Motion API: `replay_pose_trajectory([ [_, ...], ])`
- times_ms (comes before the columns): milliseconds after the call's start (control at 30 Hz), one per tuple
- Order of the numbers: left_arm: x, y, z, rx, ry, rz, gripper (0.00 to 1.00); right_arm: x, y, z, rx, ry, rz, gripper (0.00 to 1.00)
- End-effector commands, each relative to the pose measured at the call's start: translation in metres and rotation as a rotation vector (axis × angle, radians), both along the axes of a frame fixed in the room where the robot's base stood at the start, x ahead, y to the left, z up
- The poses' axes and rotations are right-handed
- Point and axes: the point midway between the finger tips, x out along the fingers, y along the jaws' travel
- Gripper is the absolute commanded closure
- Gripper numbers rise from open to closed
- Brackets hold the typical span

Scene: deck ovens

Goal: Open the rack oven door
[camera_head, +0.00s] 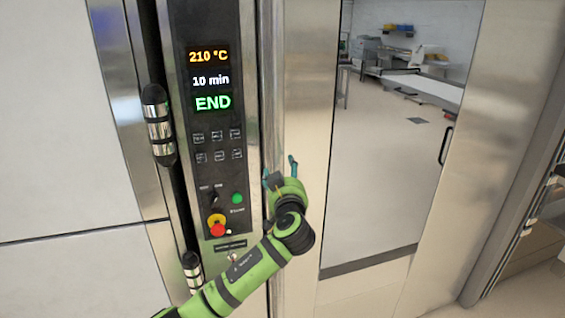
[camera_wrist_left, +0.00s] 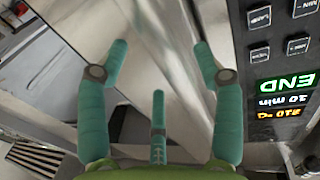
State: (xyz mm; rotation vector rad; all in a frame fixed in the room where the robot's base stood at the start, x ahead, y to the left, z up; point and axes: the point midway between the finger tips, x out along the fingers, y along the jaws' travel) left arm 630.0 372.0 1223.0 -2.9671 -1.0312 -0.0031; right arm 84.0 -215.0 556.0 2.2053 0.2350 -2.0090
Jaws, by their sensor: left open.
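The rack oven door (camera_head: 300,110) is steel with a tall window (camera_head: 385,190) and stands to the right of the control panel. It looks shut. A dark loop-shaped handle (camera_head: 446,146) shows near the window's right edge. My left gripper (camera_head: 281,168) is in front of the door's left edge, beside the lower panel, well left of that handle. In the left wrist view its teal fingers (camera_wrist_left: 162,52) are spread and empty, with bare steel beyond them. I cannot tell whether they touch the steel. My right gripper is not in view.
The control panel (camera_head: 214,120) reads 210 °C, 10 min, END, and has a green button (camera_head: 237,198) and a red stop knob (camera_head: 217,228) close to my left arm. Black-and-steel cylinders (camera_head: 159,125) stick out left of it. Clear floor shows at the lower right.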

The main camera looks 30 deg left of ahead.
Motion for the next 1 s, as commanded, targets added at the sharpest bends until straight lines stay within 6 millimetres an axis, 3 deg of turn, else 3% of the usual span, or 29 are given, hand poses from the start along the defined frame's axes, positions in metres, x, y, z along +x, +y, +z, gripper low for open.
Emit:
replay_pose_trajectory([
  [233, 0.023, 0.018, 0.002, 0.002, 0.002, 0.000, 0.33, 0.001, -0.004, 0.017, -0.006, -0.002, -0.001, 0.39],
  [633, 0.029, 0.023, -0.001, 0.000, 0.001, -0.001, 0.33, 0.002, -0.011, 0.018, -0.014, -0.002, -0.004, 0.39],
  [800, 0.029, 0.023, -0.001, 0.000, 0.001, -0.001, 1.00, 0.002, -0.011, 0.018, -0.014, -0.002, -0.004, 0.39],
  [1000, 0.028, 0.023, -0.001, 0.000, 0.001, 0.000, 1.00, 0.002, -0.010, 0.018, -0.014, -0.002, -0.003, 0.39],
])
